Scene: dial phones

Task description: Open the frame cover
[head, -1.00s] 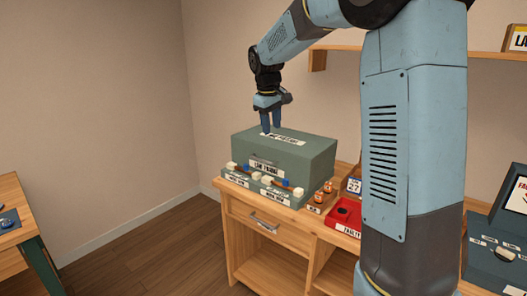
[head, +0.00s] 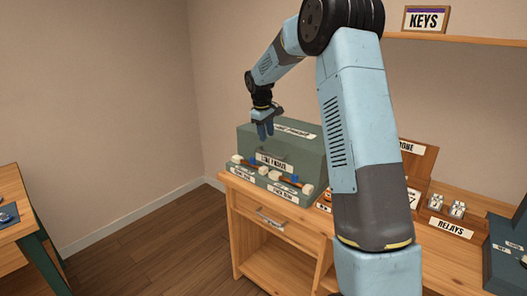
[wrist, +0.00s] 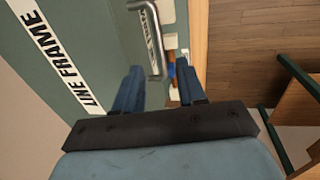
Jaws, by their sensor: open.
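The frame cover is a grey-green box-like lid (head: 305,151), closed, with a "LINE FRAME" label on its top and another label on its front. A silver bar handle (wrist: 155,45) on the front face shows in the wrist view, just beyond my fingertips. My gripper (head: 265,136) points down at the cover's front upper edge, with its fingers partly in front of the front face. In the wrist view my gripper (wrist: 160,80) is open and empty, its blue fingers apart, the handle lying ahead between their lines. I cannot tell whether any finger touches the cover.
Below the cover's front, a ledge carries labels (head: 285,188) and several small white, blue and orange parts. The wooden bench has a drawer (head: 270,222). Relays (head: 447,208) stand at the right. A second table (head: 18,225) is far left; open floor lies between.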

